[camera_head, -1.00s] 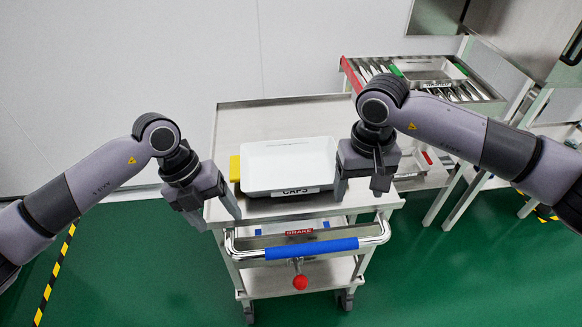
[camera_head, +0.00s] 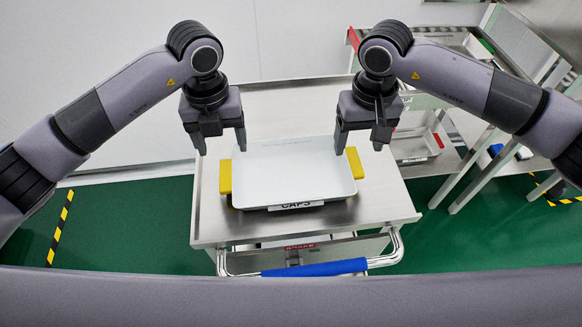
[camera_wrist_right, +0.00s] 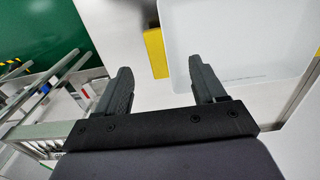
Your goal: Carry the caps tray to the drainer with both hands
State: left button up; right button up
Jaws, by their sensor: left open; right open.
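The white caps tray (camera_head: 290,170) lies on the metal top of a cart, with a "CAPS" label on its front. It has a yellow handle on the left (camera_head: 225,176) and another on the right (camera_head: 355,162). My left gripper (camera_head: 221,143) is open and empty above the tray's back left corner. My right gripper (camera_head: 358,137) is open and empty above the back right corner. In the right wrist view, the right gripper's fingers (camera_wrist_right: 163,88) are spread, with the yellow handle (camera_wrist_right: 156,52) and the tray's white floor (camera_wrist_right: 235,40) beyond them.
The cart (camera_head: 385,200) has a blue-gripped push bar (camera_head: 315,268) at its front. A metal rack (camera_head: 440,40) with a lower shelf holding a bin (camera_head: 415,145) stands to the right, partly behind my right arm. The cart top around the tray is clear.

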aim_at(229, 164)
pick_arm(q)
jog(key=shift+f, duration=3.6)
pick_arm(e)
jog(key=shift+f, duration=3.6)
pick_arm(q)
jog(key=c, duration=1.2)
pick_arm(e)
jog(key=c, duration=1.2)
pick_arm(q)
jog(key=shift+c, duration=0.2)
pick_arm(e)
jog(key=shift+c, duration=0.2)
